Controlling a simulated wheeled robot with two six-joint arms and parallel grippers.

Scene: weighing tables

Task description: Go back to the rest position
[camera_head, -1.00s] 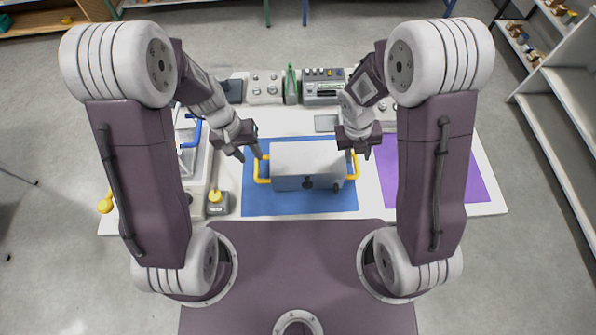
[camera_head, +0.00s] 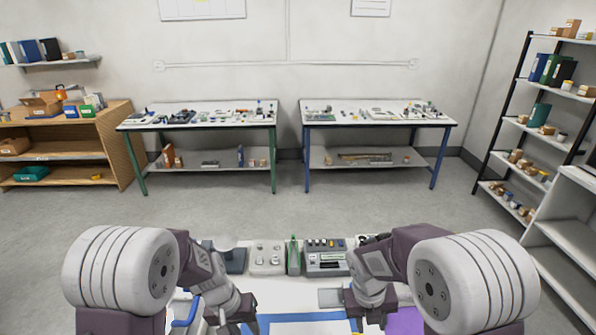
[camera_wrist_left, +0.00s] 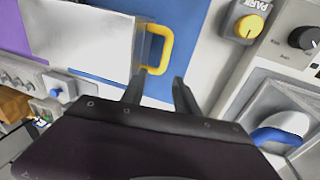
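My left gripper (camera_wrist_left: 157,84) is open in the left wrist view, its two dark fingers apart with nothing between them. Its tips are close to the yellow handle of the grey box (camera_wrist_left: 85,38), which stands on a blue mat (camera_wrist_left: 192,30). Whether they touch the handle cannot be told. In the head view the left gripper (camera_head: 243,326) shows at the bottom edge. My right gripper (camera_head: 369,324) is also at the bottom edge, fingers apart and partly cut off. The box is out of the head view; only a strip of mat shows.
Instruments (camera_head: 326,257) stand along the near table's back edge. A yellow button (camera_wrist_left: 250,26) and a blue-handled device (camera_wrist_left: 277,137) lie right in the left wrist view. Two work tables (camera_head: 378,112), a wooden shelf (camera_head: 68,148) and a rack (camera_head: 540,130) stand beyond open floor.

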